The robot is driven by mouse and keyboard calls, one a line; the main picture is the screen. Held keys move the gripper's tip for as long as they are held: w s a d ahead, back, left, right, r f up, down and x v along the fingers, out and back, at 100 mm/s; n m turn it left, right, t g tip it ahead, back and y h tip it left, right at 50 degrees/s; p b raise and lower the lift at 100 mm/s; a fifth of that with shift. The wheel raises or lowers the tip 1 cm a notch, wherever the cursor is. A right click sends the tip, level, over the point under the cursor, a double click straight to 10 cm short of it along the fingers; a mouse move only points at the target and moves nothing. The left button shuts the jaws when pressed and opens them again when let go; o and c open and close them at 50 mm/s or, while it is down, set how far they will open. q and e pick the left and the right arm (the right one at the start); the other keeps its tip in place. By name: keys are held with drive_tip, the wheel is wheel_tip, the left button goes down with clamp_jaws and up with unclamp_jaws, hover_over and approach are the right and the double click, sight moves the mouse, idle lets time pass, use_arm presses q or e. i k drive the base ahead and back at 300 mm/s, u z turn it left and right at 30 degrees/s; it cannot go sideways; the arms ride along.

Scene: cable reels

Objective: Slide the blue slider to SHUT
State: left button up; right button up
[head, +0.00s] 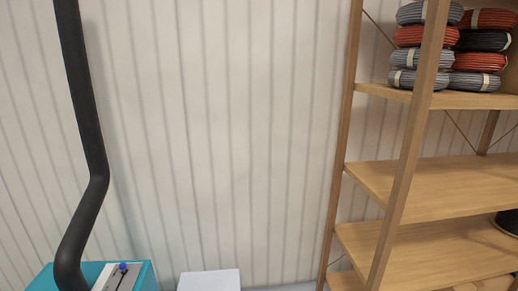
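The blue slider (123,267) is a small blue knob at the lower left of the head view. It sits by a dark slot on a pale plate (108,280) on top of a teal machine (146,276). Any SHUT marking is too small to read, so I cannot tell the slider's setting. Neither of my grippers shows in the head view.
A thick dark pipe (85,110) rises from the teal machine along the pale panelled wall (230,130). A white box top (209,280) stands right of the machine. A wooden shelf unit (440,185) on the right holds several cable coils (428,35).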

sight(122, 267)
drive_tip(key=k, duration=1.3)
drive_tip(key=u, duration=0.75)
drive_tip(key=i, duration=1.3)
drive_tip(key=z, duration=0.65)
